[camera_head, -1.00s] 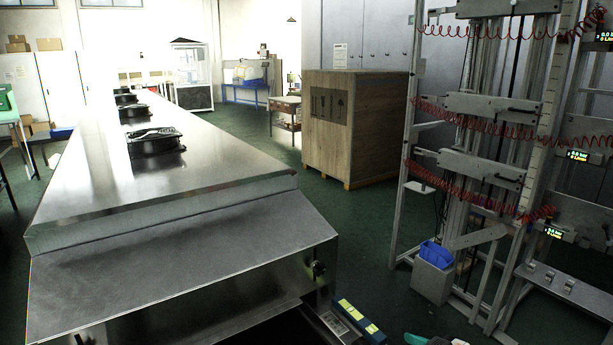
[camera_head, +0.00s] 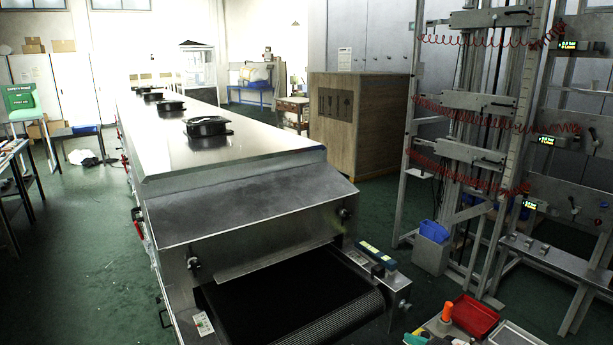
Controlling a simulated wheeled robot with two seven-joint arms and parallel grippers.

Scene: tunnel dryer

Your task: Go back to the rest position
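The tunnel dryer (camera_head: 250,200) is a long steel housing running away from me, with several round black fans on top. Its black conveyor belt (camera_head: 290,295) comes out of the near end at the bottom of the view, and I see nothing lying on it. Neither of my grippers is in view, and no part of my arms can be made out.
A red tray (camera_head: 475,316) and an orange-handled tool (camera_head: 447,312) lie at the lower right. A metal rack (camera_head: 480,150) with red coiled hoses stands at the right. Green floor (camera_head: 85,245) is open at the left.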

